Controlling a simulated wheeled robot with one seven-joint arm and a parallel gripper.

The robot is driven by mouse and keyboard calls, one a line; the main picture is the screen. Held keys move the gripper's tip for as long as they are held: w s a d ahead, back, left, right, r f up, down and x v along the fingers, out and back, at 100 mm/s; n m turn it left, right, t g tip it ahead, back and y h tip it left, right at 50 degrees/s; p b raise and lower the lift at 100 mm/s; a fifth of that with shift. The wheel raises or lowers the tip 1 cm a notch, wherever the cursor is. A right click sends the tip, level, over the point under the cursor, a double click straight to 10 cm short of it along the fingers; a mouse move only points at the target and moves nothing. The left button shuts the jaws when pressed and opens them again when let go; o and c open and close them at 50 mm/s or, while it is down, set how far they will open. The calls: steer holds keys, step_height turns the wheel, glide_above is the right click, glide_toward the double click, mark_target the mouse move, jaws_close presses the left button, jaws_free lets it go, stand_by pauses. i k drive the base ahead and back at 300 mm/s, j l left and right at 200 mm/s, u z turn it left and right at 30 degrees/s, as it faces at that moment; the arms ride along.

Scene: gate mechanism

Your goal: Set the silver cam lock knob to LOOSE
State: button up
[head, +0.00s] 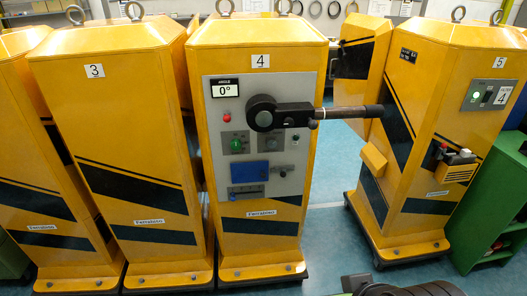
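The yellow cabinet marked 4 (258,57) stands upright in the middle with a grey control panel (212,88) on its front. A grey round knob (272,140) sits on a square plate below the black lever hub; it may be the silver cam lock knob. A small silver latch-like part (284,170) sits lower, right of a blue block (249,171). No LOOSE label or knob setting is readable at this size. My gripper is not recognisable in the head view; only dark parts, perhaps mine, show at the bottom edge.
A black lever (290,113) with a long handle reaches right across the panel. The panel also has an angle display (225,89) reading 0°, a red button (227,117) and a green knob (237,144). Yellow cabinets 3 (95,71) and 5 (465,65) flank it. Blue floor (330,240) lies open to the right.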

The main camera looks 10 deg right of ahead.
mark_target(271, 142)
steer(key=i+u, duration=0.15)
steer(key=u, duration=0.25)
steer(key=i+u, duration=0.2)
steer(key=u, duration=0.2)
steer(key=i+l+u, duration=0.15)
steer(key=u, duration=0.25)
steer(key=i+l+u, duration=0.15)
steer(key=u, duration=0.25)
